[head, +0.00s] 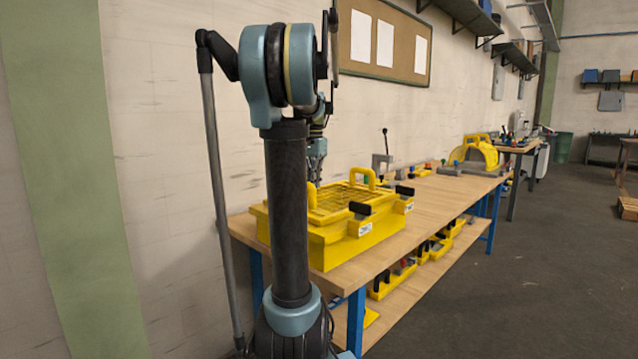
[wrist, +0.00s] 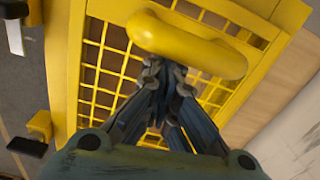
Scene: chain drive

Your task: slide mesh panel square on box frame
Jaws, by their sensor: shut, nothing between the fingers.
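The yellow box frame (head: 345,247) stands on the workbench. The yellow mesh panel (head: 338,203) lies on top of it, with a raised handle (head: 362,177) at the far end and another at the near end, partly hidden by my arm. I cannot tell whether the panel sits square. My gripper (head: 316,178) is over the panel, pointing down. In the wrist view, the gripper (wrist: 166,70) is shut and empty, its fingertips beside or just below a yellow handle (wrist: 185,46). The mesh panel (wrist: 101,72) shows around the fingers; I cannot tell whether they touch it.
Black clamp knobs (head: 360,208) stick out along the box's front. A lever fixture (head: 384,158) and a yellow arched guard (head: 478,152) stand farther along the workbench (head: 428,208). Yellow bins (head: 392,279) fill the lower shelf.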

